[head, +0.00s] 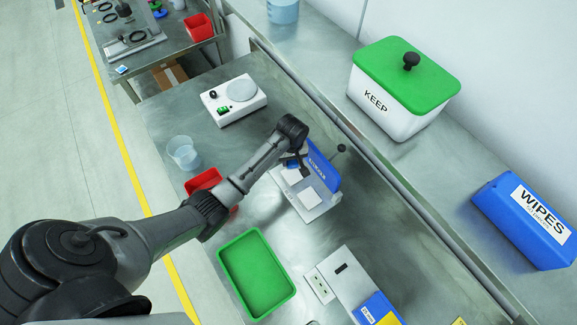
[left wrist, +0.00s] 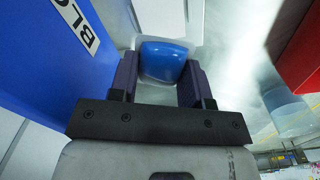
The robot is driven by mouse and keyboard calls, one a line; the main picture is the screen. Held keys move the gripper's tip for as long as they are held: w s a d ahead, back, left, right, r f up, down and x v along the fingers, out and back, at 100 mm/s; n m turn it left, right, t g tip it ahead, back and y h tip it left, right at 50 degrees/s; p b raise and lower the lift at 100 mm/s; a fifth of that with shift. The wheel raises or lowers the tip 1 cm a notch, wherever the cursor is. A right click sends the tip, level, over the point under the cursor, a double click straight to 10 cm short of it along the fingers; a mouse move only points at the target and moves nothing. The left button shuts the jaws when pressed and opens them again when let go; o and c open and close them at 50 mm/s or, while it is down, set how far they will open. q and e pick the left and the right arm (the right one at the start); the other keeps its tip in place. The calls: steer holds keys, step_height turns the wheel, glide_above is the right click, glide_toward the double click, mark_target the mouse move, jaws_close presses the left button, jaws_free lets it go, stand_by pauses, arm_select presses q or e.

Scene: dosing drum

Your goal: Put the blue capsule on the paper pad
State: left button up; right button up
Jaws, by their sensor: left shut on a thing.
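My left gripper (head: 294,168) reaches over the white stand with the blue upright panel. In the left wrist view its purple fingers are shut on the blue capsule (left wrist: 163,60), one on each side. A white surface shows just beyond the capsule; I cannot tell whether the capsule touches it. In the head view the gripper mostly hides the capsule. A white square paper pad (head: 309,199) lies on the stand's base, and another white patch is partly covered by the gripper. My right gripper is not in view.
The blue labelled panel (head: 322,168) stands close beside the gripper. A red bin (head: 203,181) is partly behind my arm. A green tray (head: 256,273), a clear beaker (head: 183,153) and a white scale (head: 234,101) stand around. Bare steel lies between the stand and the tray.

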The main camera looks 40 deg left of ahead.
mark_target(292, 173)
arm_select(q)
steer(key=f, duration=0.3)
steer(key=shift+d+f, duration=0.2)
steer(key=shift+d, duration=0.05)
steer(key=shift+a+f+b, duration=0.1)
steer(key=shift+f+b, duration=0.2)
steer(key=shift+f, duration=1.65)
steer(key=shift+f, duration=0.25)
steer(key=o, duration=0.9)
steer(key=shift+r, duration=0.1)
step_height(292, 173, up, 12)
steer(key=shift+r+p, duration=0.15)
steer(key=shift+p, duration=0.45)
steer(key=s+d+f+m, duration=0.3)
steer(key=s+d+m, duration=0.1)
steer(key=s, duration=0.4)
steer(key=s+d+r+m+t, duration=0.1)
steer(key=s+d+m, duration=0.1)
steer(key=s, duration=0.5)
steer(key=s+d+r+m+t, duration=0.1)
steer(key=s+d+r+m, duration=0.1)
steer(key=s+m, duration=0.2)
steer(key=s+d+r+m+t, duration=0.1)
steer(key=s+d+r+m, duration=0.1)
steer(key=s, duration=0.9)
steer(key=shift+s+d+r+m+t, duration=0.15)
steer(key=shift+d+m+t, duration=0.15)
steer(key=shift+d+m, duration=0.25)
